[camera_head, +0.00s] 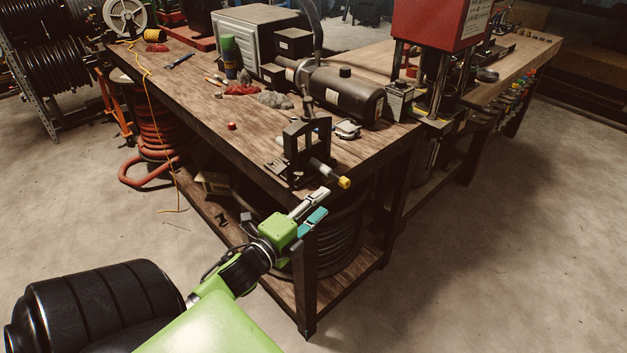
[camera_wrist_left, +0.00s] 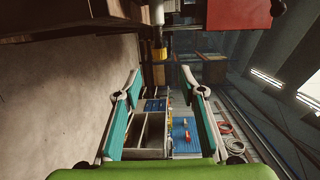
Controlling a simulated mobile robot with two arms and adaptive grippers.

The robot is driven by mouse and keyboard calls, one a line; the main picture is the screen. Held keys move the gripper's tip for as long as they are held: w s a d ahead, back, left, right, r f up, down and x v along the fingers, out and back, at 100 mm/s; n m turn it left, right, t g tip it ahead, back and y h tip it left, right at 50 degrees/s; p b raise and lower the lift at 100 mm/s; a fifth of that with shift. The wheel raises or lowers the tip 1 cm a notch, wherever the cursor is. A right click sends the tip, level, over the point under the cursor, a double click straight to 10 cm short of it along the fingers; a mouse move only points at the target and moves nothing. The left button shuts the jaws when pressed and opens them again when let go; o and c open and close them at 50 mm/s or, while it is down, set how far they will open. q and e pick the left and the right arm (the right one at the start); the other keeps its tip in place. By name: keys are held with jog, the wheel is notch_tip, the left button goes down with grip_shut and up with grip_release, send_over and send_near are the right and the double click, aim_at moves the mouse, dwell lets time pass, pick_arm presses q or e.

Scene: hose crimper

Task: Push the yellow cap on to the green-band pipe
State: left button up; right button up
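The yellow cap (camera_head: 344,182) is at the near end of a pale pipe (camera_head: 320,167) held in a dark clamp (camera_head: 299,148) at the bench corner. I cannot tell how far the cap is seated. In the left wrist view the yellow cap (camera_wrist_left: 160,54) shows beyond the fingertips, near the middle. No green band can be made out on the pipe. My left gripper (camera_head: 326,201) is just in front of and below the cap, apart from it. Its teal-padded fingers (camera_wrist_left: 160,80) are spread with nothing between them. My right gripper is out of view.
The wooden bench (camera_head: 190,85) carries a dark cylindrical machine (camera_head: 345,95), a small red cap (camera_head: 232,126) and a grey cabinet (camera_head: 250,40). A red press (camera_head: 435,25) stands behind. Black hose coils (camera_head: 335,235) lie on the lower shelf. Floor at the right is clear.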

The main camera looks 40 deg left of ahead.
pick_arm(q)
jog(key=shift+s, duration=0.95)
